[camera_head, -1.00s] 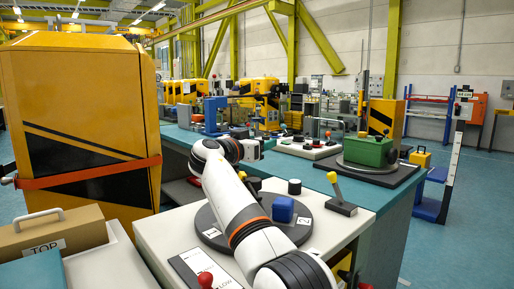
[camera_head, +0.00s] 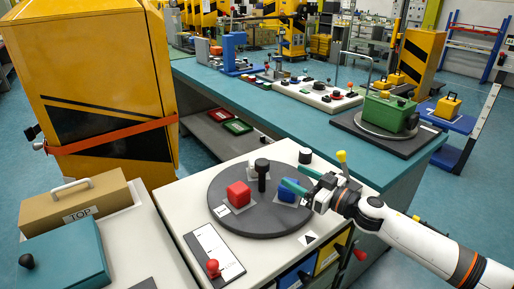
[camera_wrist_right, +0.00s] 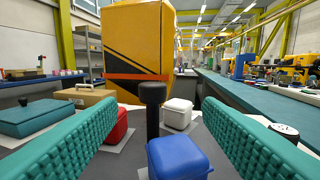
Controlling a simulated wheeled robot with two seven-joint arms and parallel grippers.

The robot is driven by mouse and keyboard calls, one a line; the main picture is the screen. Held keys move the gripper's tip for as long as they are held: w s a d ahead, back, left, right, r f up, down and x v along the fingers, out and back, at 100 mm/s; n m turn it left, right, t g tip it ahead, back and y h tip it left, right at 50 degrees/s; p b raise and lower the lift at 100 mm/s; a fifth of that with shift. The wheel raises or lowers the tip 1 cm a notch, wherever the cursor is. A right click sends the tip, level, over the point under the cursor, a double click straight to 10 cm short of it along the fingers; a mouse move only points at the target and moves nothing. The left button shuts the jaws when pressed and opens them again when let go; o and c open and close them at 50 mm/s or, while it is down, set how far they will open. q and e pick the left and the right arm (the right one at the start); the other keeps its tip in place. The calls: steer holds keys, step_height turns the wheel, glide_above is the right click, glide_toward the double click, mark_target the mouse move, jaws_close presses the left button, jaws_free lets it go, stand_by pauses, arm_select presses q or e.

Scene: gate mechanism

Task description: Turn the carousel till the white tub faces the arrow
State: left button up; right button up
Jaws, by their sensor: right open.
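The carousel (camera_head: 225,212) is a dark grey disc on a pale cabinet top. A black upright post (camera_head: 262,172) stands on it, with a red tub (camera_head: 238,194) to the left and a blue tub (camera_head: 288,191) to the right. The white tub (camera_wrist_right: 177,113) shows in the right wrist view behind the blue tub, right of the post. The arrow (camera_head: 309,239) is a black triangle on a white tile at the disc's front edge. The blue tub is nearest it. My right gripper (camera_head: 299,178) is open beside the blue tub, fingers pointing toward the post. My left gripper is out of view.
A red-knobbed lever (camera_head: 213,268) on a white panel stands front left of the carousel. A yellow-tipped lever (camera_head: 342,160) and a black knob (camera_head: 305,156) are behind the gripper. A yellow cabinet (camera_head: 95,90) stands at left, a teal bench (camera_head: 225,88) behind.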

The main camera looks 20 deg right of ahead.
mark_target(268, 166)
steer(key=shift+s+a+f, duration=0.1)
steer(key=shift+s+a, duration=0.15)
steer(key=shift+a, duration=0.15)
steer(key=p+x, duration=0.2)
steer(key=x, duration=0.9)
steer(key=shift+w+a, duration=0.25)
steer(key=shift+a, duration=0.05)
jaws_close()
